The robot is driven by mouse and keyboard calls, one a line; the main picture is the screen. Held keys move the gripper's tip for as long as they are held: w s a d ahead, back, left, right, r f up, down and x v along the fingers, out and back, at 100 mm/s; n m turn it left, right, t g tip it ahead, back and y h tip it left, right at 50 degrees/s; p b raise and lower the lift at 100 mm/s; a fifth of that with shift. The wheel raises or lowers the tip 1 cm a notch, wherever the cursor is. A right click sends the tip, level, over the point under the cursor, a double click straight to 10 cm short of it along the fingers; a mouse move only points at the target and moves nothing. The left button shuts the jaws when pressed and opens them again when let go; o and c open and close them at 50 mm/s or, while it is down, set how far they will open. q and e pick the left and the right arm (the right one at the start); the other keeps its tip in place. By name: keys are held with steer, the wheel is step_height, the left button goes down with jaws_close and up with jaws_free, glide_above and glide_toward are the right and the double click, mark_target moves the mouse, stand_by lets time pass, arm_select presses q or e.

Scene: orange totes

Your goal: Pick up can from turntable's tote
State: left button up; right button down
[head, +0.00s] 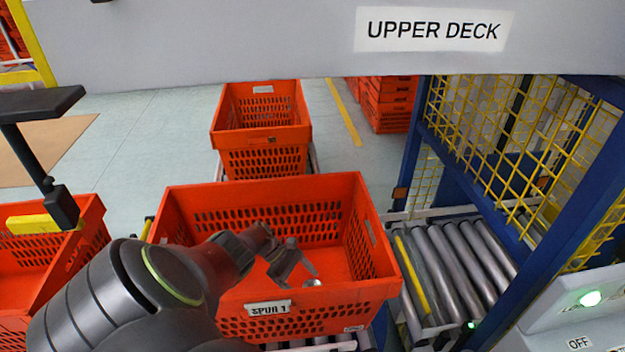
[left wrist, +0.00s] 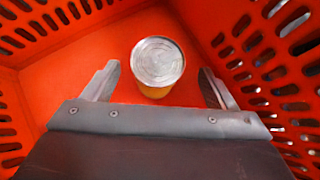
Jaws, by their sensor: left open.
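The can (left wrist: 157,63) stands on the floor of the orange tote, its silver top facing the left wrist camera and a yellowish side showing below it. In the head view only a small silver part of the can (head: 313,283) shows above the tote's front wall. The tote (head: 340,296) bears a label reading SPUR 1. My left gripper (head: 292,264) reaches down into the tote, open. In the left wrist view its two fingers (left wrist: 160,88) are spread on either side of the can, apart from it. My right gripper is not in view.
Another orange tote (head: 262,158) stands behind, and one (head: 45,262) lies at the left. A roller conveyor (head: 455,265) and a blue frame with yellow mesh (head: 490,140) are at the right. A grey UPPER DECK beam (head: 250,40) crosses above.

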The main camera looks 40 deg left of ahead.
arm_select(q)
steer(key=shift+w+d+f, duration=0.1)
steer(key=shift+d+f, duration=0.2)
steer(key=b+x, duration=0.2)
steer(key=x, duration=0.3)
steer(key=shift+w, duration=0.1)
steer(key=shift+r, duration=0.1)
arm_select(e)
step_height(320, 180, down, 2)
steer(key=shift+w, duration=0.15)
arm_select(q)
steer(key=shift+a, duration=0.1)
steer(key=c, duration=1.3)
steer(key=shift+r, duration=0.15)
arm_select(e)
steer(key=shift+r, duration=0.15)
